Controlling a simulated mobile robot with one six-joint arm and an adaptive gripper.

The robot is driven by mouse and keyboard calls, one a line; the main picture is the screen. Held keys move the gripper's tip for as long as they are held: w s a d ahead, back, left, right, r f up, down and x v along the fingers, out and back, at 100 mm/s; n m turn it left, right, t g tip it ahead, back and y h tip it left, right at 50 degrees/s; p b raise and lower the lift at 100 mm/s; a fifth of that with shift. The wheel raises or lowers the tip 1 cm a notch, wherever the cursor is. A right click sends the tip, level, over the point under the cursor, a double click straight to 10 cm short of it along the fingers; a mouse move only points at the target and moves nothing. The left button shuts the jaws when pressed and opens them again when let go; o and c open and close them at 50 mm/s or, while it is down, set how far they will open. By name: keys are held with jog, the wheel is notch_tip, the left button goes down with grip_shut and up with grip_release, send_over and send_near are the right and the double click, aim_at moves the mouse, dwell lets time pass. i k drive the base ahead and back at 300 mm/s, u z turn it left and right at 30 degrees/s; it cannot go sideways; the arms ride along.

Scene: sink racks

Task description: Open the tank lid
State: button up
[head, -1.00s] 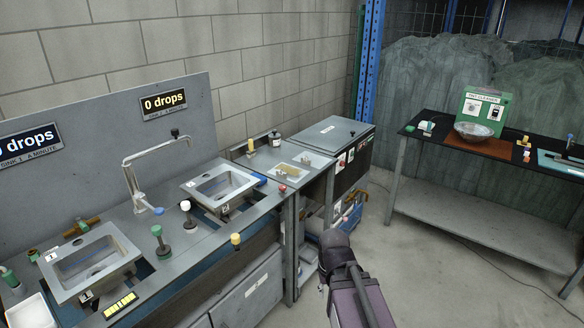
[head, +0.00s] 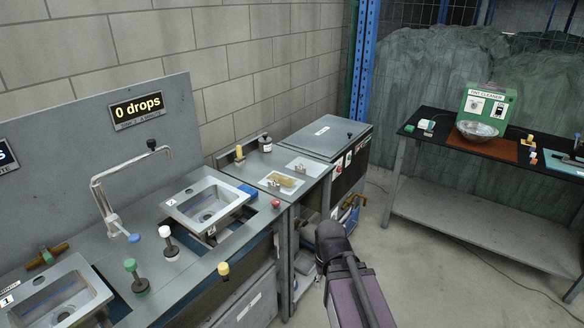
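The tank appears to be the grey and black cabinet (head: 345,165) at the far end of the bench row. Its flat grey lid (head: 325,138) lies shut on top, with a white label and a small black knob (head: 349,135) near its right corner. My purple and black arm rises from the bottom, in front of and below the tank. My gripper's fingers cannot be made out; the arm's end is hidden behind its own dark joint. No part of my arm touches the lid.
A bench with sinks (head: 205,202), a curved tap (head: 103,205) and upright knobs runs along the left wall. A black-topped table (head: 425,137) with a green cleaner (head: 487,108) and a metal bowl (head: 478,130) stands at right. Open floor lies between them.

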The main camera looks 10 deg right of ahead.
aim_at(328, 135)
jog(key=u, duration=0.05)
jog(key=i, duration=1.15)
